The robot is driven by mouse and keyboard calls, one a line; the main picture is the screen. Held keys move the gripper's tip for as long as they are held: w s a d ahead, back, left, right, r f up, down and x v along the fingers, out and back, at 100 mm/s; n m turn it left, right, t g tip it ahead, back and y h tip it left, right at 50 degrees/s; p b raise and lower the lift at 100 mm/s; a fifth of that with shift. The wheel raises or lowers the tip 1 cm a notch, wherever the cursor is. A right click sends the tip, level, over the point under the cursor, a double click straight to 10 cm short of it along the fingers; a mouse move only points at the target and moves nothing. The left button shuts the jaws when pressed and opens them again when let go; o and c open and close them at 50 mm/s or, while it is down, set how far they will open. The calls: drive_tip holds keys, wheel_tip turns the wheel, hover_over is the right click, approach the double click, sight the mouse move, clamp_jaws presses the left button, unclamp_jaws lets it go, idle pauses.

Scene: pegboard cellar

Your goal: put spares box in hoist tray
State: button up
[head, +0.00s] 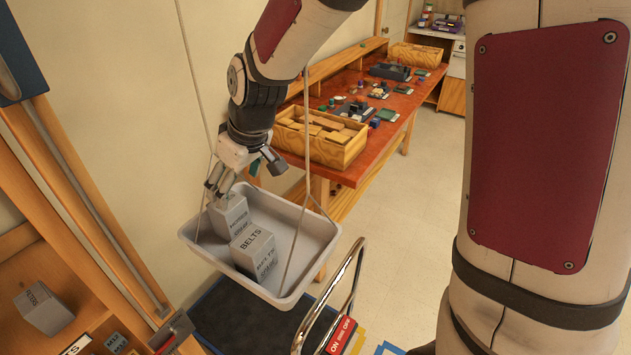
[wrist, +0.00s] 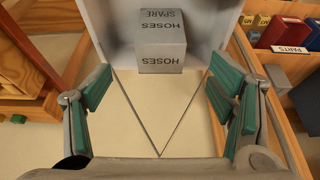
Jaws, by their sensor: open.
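The hoist tray (head: 325,235), a shallow grey tray hung on thin cords, holds two grey boxes. One, the hoses box (head: 230,217), stands at the tray's left end. In the wrist view this box (wrist: 161,50) reads SPARE HOSES and stands inside the tray (wrist: 115,38). The other, the belts box (head: 253,249), stands close beside it, nearer the camera. My gripper (head: 217,187) is just above and behind the hoses box in the head view. In the wrist view its green-padded fingers (wrist: 160,88) are spread wide and empty, with the box beyond them.
Another grey box (head: 44,308) lies tilted on the wooden shelf at left. A workbench with wooden bins (head: 345,151) stands behind. Floor at right of the bench is clear.

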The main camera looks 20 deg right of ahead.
drive_tip(key=s+d+r+m+t+h, duration=0.1)
drive_tip(key=s+d+r+m, duration=0.2)
drive_tip(key=s, duration=0.9)
drive_tip(key=s+d+r+m+t+h, duration=0.1)
drive_tip(key=s+d+r+m, duration=0.2)
drive_tip(key=s+d+r, duration=0.6)
drive_tip(key=s+r, duration=0.1)
drive_tip(key=s, duration=0.2)
drive_tip(key=shift+s+r+m, duration=0.25)
drive_tip(key=shift+r+m, duration=0.05)
drive_tip(key=shift+m, duration=0.1)
